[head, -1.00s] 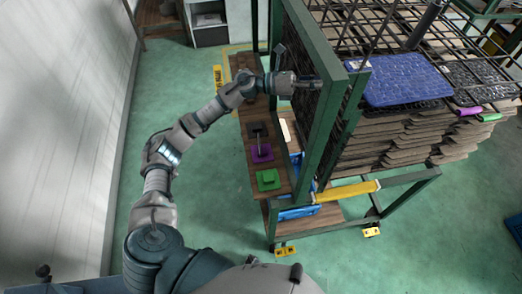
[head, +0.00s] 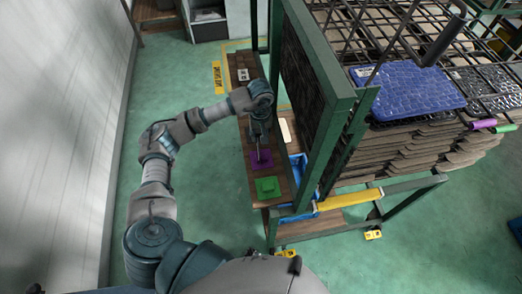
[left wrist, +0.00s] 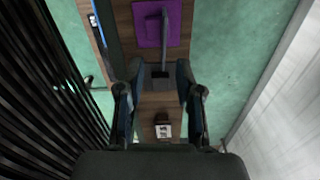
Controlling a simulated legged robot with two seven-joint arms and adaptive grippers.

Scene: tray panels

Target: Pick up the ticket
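A small white card with dark marks, which looks like the ticket (head: 243,75), lies at the far end of the wooden shelf (head: 236,62). It also shows in the left wrist view (left wrist: 163,131), low between my fingers. A second white label (head: 363,72) is at the corner of the blue tray (head: 412,90). My left gripper (head: 259,140) points down over the shelf near the purple square. In the left wrist view its two fingers (left wrist: 160,67) are apart with nothing clearly held. My right gripper is not in view.
A dark block with a thin grey bar (left wrist: 165,45) is beyond my fingers. The green rack frame (head: 325,70) stands close to the right. Open floor (head: 205,190) is to the left.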

